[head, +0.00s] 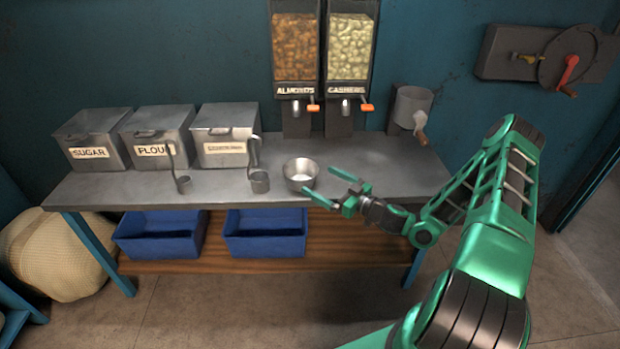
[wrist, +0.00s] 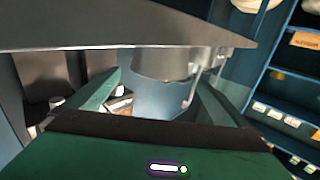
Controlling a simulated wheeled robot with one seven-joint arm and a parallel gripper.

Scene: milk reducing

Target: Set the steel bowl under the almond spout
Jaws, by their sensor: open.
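The steel bowl (head: 301,185) stands upright near the front edge of the steel table, below and in front of the almond dispenser (head: 295,48). Its inside looks pale at the bottom. The almond spout (head: 296,107), with an orange lever, is further back, and the bowl is not beneath it. My gripper (head: 319,190) is open and empty, just right of and in front of the bowl, its two fingers spread and pointing left. In the wrist view, both fingers of my gripper (wrist: 155,95) show apart; a grey round shape lies beyond them, and I cannot tell if it is the bowl.
A cashew dispenser (head: 348,50) stands right of the almonds. Two long-handled scoops (head: 260,183) (head: 184,185) are left of the bowl. Lidded bins (head: 225,135) line the back left, and a grey grinder (head: 412,108) is at the right. The table's right part is clear.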

